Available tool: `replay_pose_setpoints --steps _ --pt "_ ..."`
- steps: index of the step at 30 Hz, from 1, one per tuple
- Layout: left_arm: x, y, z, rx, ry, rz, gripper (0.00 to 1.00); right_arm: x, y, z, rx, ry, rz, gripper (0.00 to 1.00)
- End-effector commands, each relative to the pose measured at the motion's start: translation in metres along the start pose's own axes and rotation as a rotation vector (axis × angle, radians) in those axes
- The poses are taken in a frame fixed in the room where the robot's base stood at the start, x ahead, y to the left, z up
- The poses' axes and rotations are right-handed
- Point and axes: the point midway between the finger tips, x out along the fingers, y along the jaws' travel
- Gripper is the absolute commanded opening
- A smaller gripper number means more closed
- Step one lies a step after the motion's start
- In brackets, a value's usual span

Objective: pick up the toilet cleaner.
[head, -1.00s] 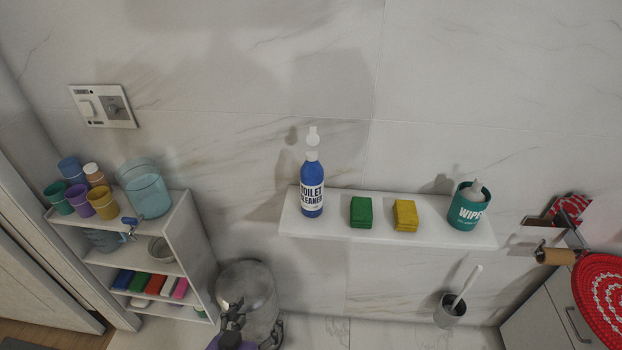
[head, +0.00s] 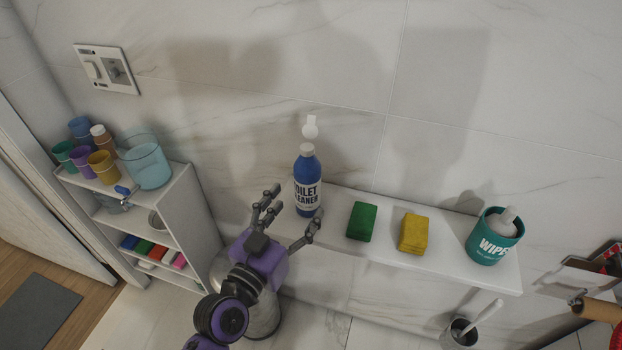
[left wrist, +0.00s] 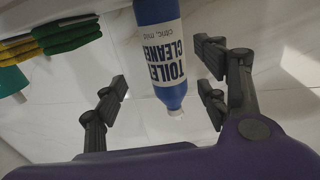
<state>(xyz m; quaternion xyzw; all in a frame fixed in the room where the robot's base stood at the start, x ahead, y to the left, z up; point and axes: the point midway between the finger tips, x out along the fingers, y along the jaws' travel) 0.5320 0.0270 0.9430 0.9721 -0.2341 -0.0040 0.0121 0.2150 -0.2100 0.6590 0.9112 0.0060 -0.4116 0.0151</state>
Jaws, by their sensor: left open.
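The toilet cleaner (head: 308,183) is a blue bottle with a white label and a pale cap. It stands upright at the left end of the white wall shelf (head: 375,256). My left gripper (head: 291,217) is open just in front of the bottle, its fingers pointing toward it. In the left wrist view the toilet cleaner (left wrist: 162,50) appears upside down, between and beyond the open fingers of the left gripper (left wrist: 165,92). I cannot tell whether any finger touches it. My right gripper is not in view.
A green sponge (head: 361,221) and a yellow sponge (head: 413,233) lie on the shelf right of the bottle, then a teal wipes tub (head: 495,237). A white rack (head: 192,215) with cups stands at left. A toilet brush (head: 470,328) stands below the shelf.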

Motion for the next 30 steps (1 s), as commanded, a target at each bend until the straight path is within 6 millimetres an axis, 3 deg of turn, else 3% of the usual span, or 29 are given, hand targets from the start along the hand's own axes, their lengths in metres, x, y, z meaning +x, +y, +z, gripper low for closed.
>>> replay_pose_setpoints --steps 19,28,30 --pt "0.074 -0.007 0.001 0.03 0.002 -0.002 0.67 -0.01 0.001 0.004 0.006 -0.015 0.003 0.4" --pt "0.077 -0.007 0.004 0.03 -0.001 -0.002 0.67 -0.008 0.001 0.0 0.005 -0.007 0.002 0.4" --pt "0.077 -0.007 0.004 0.03 -0.001 -0.002 0.57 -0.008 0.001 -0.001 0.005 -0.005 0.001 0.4"
